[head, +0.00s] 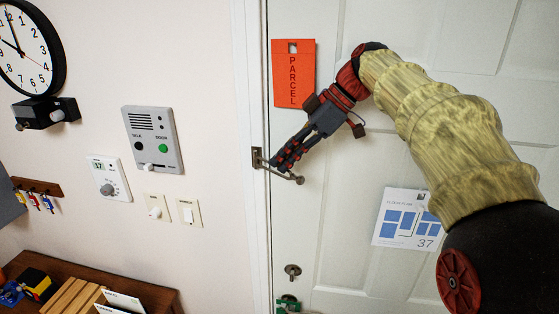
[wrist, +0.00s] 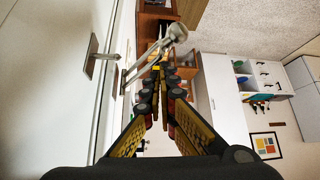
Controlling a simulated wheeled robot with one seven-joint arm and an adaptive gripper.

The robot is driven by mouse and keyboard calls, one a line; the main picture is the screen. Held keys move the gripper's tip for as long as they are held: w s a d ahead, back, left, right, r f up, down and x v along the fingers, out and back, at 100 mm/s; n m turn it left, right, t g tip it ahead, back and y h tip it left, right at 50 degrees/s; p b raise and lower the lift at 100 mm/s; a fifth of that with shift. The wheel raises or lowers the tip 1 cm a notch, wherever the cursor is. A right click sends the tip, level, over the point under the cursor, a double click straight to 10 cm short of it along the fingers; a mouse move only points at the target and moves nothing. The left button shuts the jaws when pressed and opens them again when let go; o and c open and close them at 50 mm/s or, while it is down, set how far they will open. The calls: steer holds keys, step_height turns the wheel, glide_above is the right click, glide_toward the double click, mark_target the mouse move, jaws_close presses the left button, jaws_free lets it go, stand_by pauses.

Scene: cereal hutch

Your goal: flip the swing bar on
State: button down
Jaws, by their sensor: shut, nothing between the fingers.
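The metal swing bar (head: 285,174) shows in the head view, running from its bracket (head: 257,158) at the door frame down right to a round knob at its end. In the wrist view the swing bar (wrist: 152,57) slants up to a thick rounded end, and a metal plate with a stud (wrist: 92,56) is on the door to its left. My gripper (head: 281,163) is shut and empty, its fingertips close to the bar near the bracket. In the wrist view the gripper fingertips (wrist: 164,72) are just beside the bar; I cannot tell whether they touch it.
The white door (head: 345,170) carries an orange parcel tag (head: 293,74), a floor-plan sheet (head: 405,217) and a lower lock (head: 292,271). On the wall to the left are an intercom (head: 152,139), a thermostat (head: 108,179) and switches (head: 188,213). A wooden desk (head: 60,268) stands below.

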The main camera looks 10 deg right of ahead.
steer(key=shift+w+d, duration=0.1)
steer(key=shift+d, duration=0.05)
stand_by(0.5)
steer(key=v, duration=1.2)
